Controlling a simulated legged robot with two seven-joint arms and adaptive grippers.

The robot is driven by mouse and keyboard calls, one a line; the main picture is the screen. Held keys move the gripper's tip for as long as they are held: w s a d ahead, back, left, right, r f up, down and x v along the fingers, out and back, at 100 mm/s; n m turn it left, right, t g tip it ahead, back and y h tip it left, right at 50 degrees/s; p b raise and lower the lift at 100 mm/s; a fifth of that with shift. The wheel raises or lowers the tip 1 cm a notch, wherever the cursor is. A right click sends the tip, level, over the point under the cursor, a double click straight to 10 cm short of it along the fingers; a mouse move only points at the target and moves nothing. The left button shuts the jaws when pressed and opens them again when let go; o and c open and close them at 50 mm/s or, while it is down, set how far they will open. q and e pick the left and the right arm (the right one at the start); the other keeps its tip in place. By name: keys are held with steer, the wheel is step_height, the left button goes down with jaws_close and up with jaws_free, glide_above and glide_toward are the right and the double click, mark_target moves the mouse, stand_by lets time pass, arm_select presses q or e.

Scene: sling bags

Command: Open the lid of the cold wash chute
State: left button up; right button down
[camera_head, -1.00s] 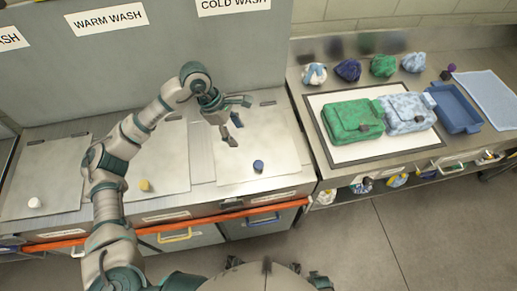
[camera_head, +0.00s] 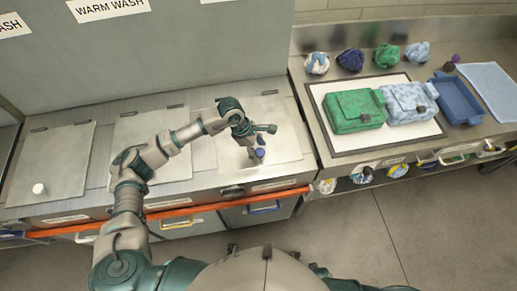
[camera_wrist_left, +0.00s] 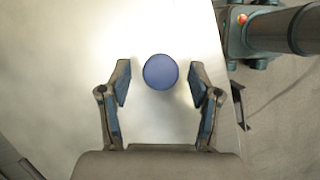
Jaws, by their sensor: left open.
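The cold wash chute lid (camera_head: 283,127) is a flat metal plate lying shut on the counter, the rightmost of three. Its round blue knob (camera_head: 260,153) stands near the lid's front edge. In the left wrist view the knob (camera_wrist_left: 160,72) shows from above, between the tips of my open left gripper (camera_wrist_left: 160,84), with a gap on each side. In the head view my left gripper (camera_head: 258,142) is over the lid, right at the knob, and partly covers it. The "COLD WASH" sign is out of the frame now. My right gripper is not in view.
Two other lids lie to the left, one with a white knob (camera_head: 39,188). An orange rail (camera_head: 170,213) runs along the counter front. On the right, a green bag (camera_head: 352,110), a light blue bag (camera_head: 408,102) and a blue tray (camera_head: 457,100) sit on a bench.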

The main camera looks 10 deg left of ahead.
arm_select(q)
steer(key=shift+f, duration=0.15)
